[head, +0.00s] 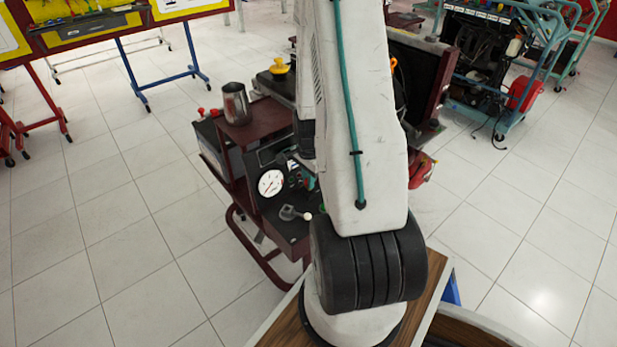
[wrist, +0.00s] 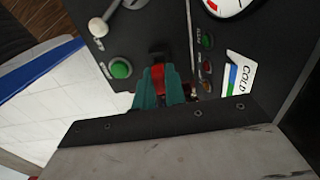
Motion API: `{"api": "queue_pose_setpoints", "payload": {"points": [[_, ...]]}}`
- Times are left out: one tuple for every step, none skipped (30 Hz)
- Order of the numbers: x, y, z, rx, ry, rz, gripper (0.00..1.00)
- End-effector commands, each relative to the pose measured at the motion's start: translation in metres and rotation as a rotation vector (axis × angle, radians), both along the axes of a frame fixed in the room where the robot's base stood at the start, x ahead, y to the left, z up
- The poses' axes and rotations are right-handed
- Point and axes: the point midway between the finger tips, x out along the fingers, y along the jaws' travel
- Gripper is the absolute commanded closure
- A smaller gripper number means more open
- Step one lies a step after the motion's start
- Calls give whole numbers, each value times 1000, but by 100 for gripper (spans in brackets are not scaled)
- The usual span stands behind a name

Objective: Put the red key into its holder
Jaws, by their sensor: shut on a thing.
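My gripper (wrist: 163,86), with teal fingers, is shut on the red key (wrist: 158,76) in the wrist view. Only a small red part of the key shows between the fingers. A small black piece sits just past the key, against the dark control panel (wrist: 155,25); I cannot tell whether it is the holder or whether the key touches it.
The panel carries a green button (wrist: 121,68), a white-knobbed lever (wrist: 98,28), small indicator lights (wrist: 207,65), a COLD label (wrist: 238,75) and a white gauge (head: 271,183). A metal cup (head: 236,104) stands on the trainer's shelf.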

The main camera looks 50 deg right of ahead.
Motion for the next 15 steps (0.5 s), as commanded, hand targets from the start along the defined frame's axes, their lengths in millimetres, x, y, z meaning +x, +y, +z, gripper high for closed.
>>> {"api": "queue_pose_setpoints", "payload": {"points": [[0,0,-2,0,1,0,100],[0,0,-3,0,1,0,100],[0,0,-4,0,1,0,100],[0,0,-5,0,1,0,100],[0,0,-5,0,1,0,100],[0,0,-6,0,1,0,100],[0,0,-7,0,1,0,100],[0,0,-8,0,1,0,100],[0,0,-8,0,0,0,100],[0,0,-8,0,0,0,100],[0,0,-8,0,0,0,100],[0,0,-8,0,0,0,100],[0,0,-8,0,0,0,100],[0,0,-8,0,0,0,100],[0,0,-8,0,0,0,100]]}}
